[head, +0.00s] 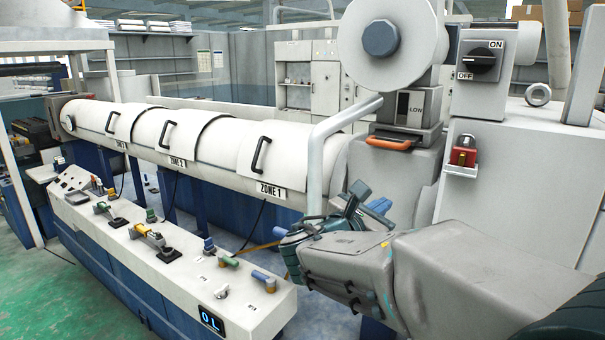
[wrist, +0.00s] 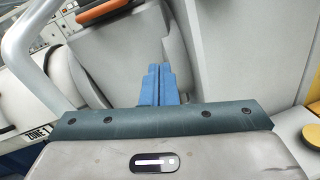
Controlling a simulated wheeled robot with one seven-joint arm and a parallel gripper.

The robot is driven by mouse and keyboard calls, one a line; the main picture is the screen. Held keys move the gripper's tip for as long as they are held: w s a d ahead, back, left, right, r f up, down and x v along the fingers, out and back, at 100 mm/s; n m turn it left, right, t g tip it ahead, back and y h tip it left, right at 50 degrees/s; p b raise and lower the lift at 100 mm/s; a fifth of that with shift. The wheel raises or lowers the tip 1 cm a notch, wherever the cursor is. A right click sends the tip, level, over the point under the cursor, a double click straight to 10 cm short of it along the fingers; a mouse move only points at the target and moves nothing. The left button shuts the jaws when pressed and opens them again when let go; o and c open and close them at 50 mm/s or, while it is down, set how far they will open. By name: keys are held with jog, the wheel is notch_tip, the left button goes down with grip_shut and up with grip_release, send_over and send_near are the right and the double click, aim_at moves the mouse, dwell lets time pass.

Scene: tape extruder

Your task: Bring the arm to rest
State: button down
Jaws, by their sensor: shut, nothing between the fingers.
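My gripper (wrist: 158,84) shows in the wrist view with its two blue fingers pressed together and nothing between them. In the head view my gripper (head: 378,207) is partly hidden behind its own wrist parts. My arm reaches in from the lower right, with the gripper in front of the machine's grey body (head: 392,185). In the wrist view the fingers are in front of a plain grey panel, and I cannot tell how far apart they are from it.
A bent light pipe (head: 315,165) stands close left of my gripper. An orange handle (head: 389,143) is above it. The control panel (head: 130,235) with several coloured levers lies to the left, below the long white barrel (head: 215,150). An ON/OFF switch (head: 483,61) and red padlock (head: 463,156) are at the right.

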jog(key=s+d+f+m+g+y, duration=0.2)
jog(key=s+d+f+m+g, duration=0.15)
jog(key=s+f+m, duration=0.25)
jog(key=s+d+f+m+g+y, duration=0.2)
jog(key=s+f+m+g, duration=0.2)
jog(key=s+f+m, duration=0.15)
jog(key=s+a+f+m+g+y, duration=0.2)
jog(key=s+a+f+m+y, duration=0.6)
jog(key=s+m, duration=0.2)
jog(key=m, duration=0.2)
jog(key=shift+s+a+m+y, duration=0.15)
jog(key=shift+a+m+y, duration=0.05)
jog(key=shift+m+y, duration=0.15)
